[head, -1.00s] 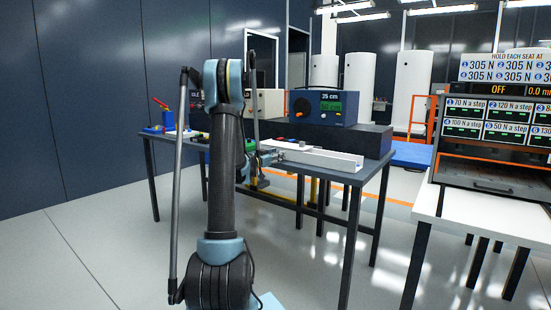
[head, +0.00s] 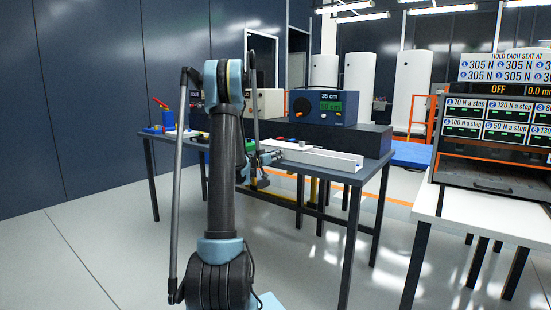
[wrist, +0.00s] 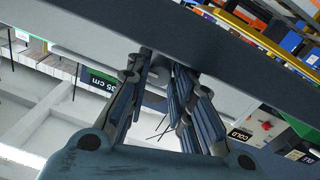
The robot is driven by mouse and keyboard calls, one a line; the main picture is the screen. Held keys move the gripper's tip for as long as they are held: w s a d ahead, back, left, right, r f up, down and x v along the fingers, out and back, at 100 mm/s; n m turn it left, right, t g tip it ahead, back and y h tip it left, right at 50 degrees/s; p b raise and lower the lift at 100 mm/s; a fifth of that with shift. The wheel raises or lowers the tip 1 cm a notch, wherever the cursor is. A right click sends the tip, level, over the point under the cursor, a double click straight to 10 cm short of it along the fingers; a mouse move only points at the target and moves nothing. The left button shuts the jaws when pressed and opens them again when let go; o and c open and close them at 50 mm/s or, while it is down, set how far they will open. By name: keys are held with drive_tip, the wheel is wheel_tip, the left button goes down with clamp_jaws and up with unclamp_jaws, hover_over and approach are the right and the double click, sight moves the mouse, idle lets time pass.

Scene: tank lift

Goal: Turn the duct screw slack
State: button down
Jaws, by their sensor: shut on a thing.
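The long white duct (head: 325,158) lies along the front right part of the dark table. My gripper (head: 274,154) is at its left end, low beside the table edge and partly hidden behind my arm. In the wrist view my gripper (wrist: 160,82) has its two fingers close together on a small grey round piece (wrist: 155,98), which looks like the duct screw. The fingers hide most of it, so its thread and how far it is turned cannot be told.
A blue box with a display (head: 323,106) stands on a dark block (head: 345,138) behind the duct. A red-handled device (head: 163,113) is at the table's left. A white bench (head: 490,215) with a rack stands to the right, with open floor between.

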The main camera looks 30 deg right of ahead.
drive_tip(key=shift+w, duration=0.15)
drive_tip(key=c, duration=1.4)
unclamp_jaws()
drive_tip(key=shift+a, duration=0.15)
drive_tip(key=v, duration=1.1)
drive_tip(key=shift+a, duration=0.4)
